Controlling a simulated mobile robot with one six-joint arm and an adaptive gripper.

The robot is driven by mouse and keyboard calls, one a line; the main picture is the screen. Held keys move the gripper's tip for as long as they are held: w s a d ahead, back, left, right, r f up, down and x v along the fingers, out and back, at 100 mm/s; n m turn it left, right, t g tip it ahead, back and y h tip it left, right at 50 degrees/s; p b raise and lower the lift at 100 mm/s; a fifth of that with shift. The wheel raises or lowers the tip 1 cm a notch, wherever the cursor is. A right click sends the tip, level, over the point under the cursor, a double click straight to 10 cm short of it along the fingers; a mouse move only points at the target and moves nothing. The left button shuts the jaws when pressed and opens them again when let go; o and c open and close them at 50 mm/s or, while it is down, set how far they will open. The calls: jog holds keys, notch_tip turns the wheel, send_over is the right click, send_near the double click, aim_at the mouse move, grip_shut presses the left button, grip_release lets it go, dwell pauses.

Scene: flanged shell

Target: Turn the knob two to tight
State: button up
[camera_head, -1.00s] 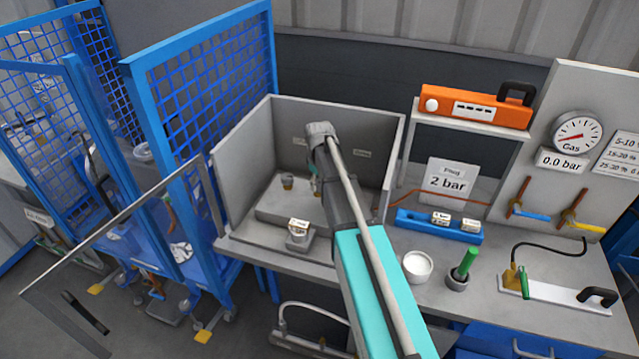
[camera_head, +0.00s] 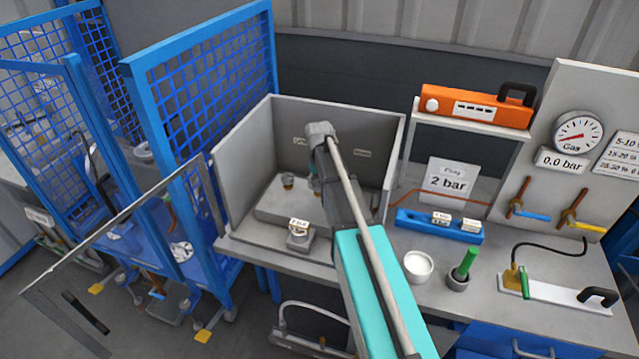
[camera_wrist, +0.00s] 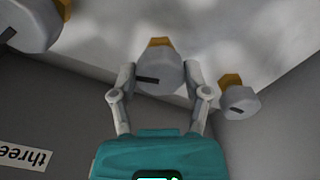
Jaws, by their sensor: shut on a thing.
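In the wrist view my gripper (camera_wrist: 160,78) is around the middle knob (camera_wrist: 160,72), a pale grey round knob with a black mark and a yellow fitting behind it. Its two fingers are on opposite sides of the knob. No label naming this knob is visible. A larger-looking knob (camera_wrist: 28,24) of the same kind is at the upper left, and a smaller-looking one (camera_wrist: 239,102) is at the right. In the head view my arm hides the gripper and the held knob.
An upside-down "three" label (camera_wrist: 24,155) is at the lower left in the wrist view. Grey walls (camera_head: 245,150) enclose the workspace at the back and sides. A small labelled block (camera_head: 299,238) stands near its front. A white cup (camera_head: 418,267) is on the bench to the right.

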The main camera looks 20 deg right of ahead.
jog(key=shift+m, duration=1.5)
jog(key=o, duration=1.1)
jog(key=shift+o, duration=0.2)
jog(key=shift+n, duration=0.3)
